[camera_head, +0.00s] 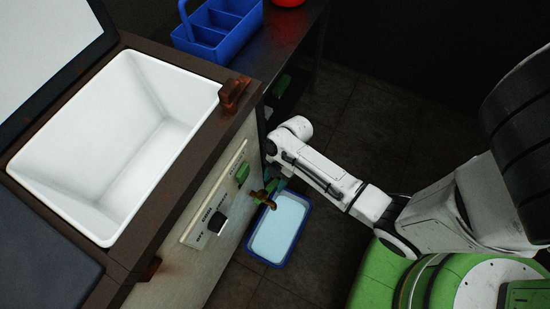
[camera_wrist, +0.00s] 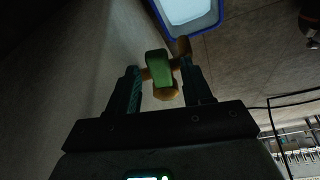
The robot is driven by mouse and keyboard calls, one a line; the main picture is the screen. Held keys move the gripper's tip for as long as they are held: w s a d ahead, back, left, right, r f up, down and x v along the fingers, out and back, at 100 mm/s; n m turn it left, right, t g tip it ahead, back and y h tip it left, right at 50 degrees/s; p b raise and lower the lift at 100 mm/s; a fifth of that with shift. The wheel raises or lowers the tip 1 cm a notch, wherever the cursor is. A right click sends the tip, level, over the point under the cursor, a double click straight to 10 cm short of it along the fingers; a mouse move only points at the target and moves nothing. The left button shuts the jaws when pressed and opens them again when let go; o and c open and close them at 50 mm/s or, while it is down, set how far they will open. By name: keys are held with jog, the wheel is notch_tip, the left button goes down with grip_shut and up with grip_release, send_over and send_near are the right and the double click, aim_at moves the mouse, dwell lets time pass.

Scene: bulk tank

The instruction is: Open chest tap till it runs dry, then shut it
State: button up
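The chest (camera_head: 175,278) stands at left with its lid raised and its white tub (camera_head: 125,140) showing no visible liquid. A brass tap (camera_head: 263,199) juts from the low front panel. In the wrist view the tap has a green handle (camera_wrist: 160,68) and brass body (camera_wrist: 165,94). A blue tray (camera_head: 250,250) with pale liquid (camera_head: 279,228) sits on the floor below the tap; it also shows in the wrist view (camera_wrist: 171,34). My gripper (camera_wrist: 161,72) is open, one finger on each side of the green handle, with gaps visible. In the head view it is partly hidden (camera_head: 272,185).
The front panel has a black knob (camera_head: 217,222) and a green switch (camera_head: 242,173). A dark table (camera_head: 268,50) behind holds a blue caddy (camera_head: 218,33) and a red object (camera_head: 288,2). Floor right of the tray is clear, under my arm.

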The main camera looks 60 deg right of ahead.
jog(key=w+p+v, duration=0.1)
jog(key=p+v, duration=0.2)
jog(key=v, duration=0.7)
jog(key=shift+s+d+r, duration=0.2)
jog(key=shift+s+r, duration=0.2)
jog(key=shift+s, duration=0.05)
jog(key=shift+c, duration=0.2)
